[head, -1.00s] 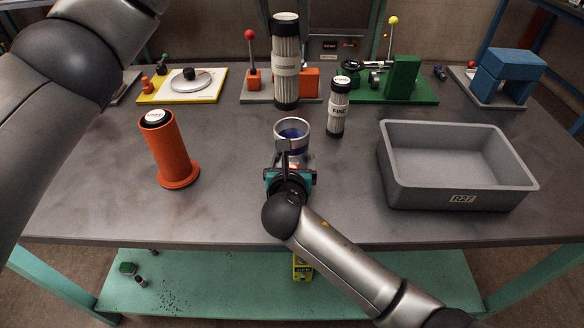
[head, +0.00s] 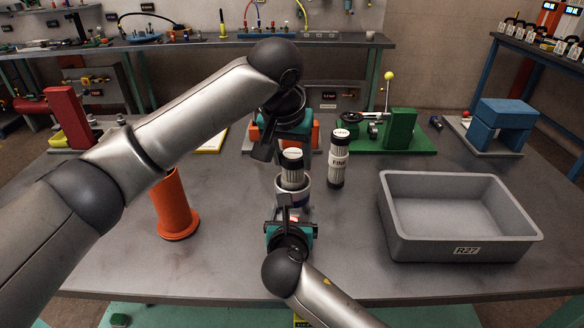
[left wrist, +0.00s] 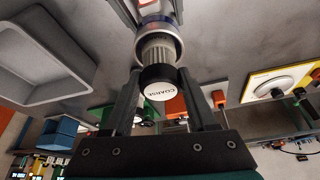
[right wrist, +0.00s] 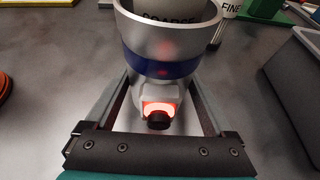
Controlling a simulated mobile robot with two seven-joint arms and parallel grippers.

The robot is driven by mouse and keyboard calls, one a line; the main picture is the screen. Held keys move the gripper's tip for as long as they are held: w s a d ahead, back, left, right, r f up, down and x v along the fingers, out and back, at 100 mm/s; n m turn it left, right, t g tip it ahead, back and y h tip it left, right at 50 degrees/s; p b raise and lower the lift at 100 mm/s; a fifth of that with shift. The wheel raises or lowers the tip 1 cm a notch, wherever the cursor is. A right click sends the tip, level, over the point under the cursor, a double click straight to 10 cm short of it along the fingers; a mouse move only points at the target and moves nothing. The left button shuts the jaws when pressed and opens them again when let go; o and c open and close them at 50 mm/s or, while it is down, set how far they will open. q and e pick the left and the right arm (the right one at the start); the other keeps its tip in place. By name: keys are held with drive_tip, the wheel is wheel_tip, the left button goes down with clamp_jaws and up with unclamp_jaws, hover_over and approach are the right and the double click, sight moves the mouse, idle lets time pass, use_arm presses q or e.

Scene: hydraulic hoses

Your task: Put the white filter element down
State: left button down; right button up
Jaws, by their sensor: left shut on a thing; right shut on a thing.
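The white filter element (head: 292,178), ribbed with black caps, stands about upright with its lower part inside a metal cup (head: 304,193) with a blue band. The element's lower end is hidden in the cup.
A FINE filter element (head: 338,162) stands just right of the cup. A grey bin (head: 460,248) is at right. An orange tube (head: 175,210) stands at left, its top partly behind my left arm. A green fixture (head: 403,130) is behind. Table between tube and cup is clear.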

use_arm(q)
drive_tip(key=shift+f, duration=1.35)
drive_tip(key=shift+f, duration=0.1)
drive_tip(key=shift+c, duration=1)
unclamp_jaws()
drive_tip(key=v, duration=1.2)
